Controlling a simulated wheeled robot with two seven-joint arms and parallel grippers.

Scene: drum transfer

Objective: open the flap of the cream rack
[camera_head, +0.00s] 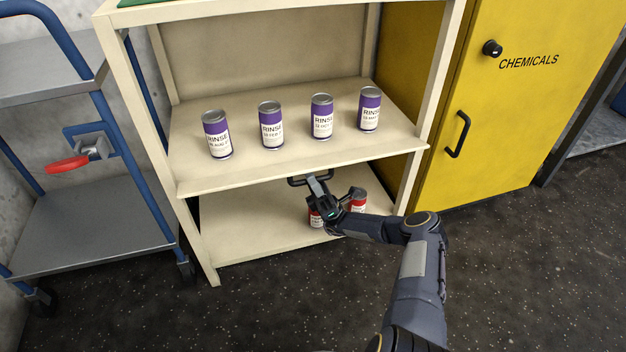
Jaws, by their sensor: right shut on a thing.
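The cream rack (205,240) stands ahead of me, with its lower compartment open to view below the middle shelf. A dark bar handle (297,182) shows at the middle of the cream front edge, at about shelf height. The flap's panel is hard to tell apart from the shelf; it looks raised to about that level. My right gripper (317,180) is shut on the handle, from below and in front. My left gripper is not in view.
Several purple RINSE cans (271,126) stand on the middle shelf. Red cans (358,202) stand in the lower compartment, partly hidden by my right arm. A blue-framed cart (95,225) is at left, a yellow chemicals cabinet (500,110) at right. The front floor is clear.

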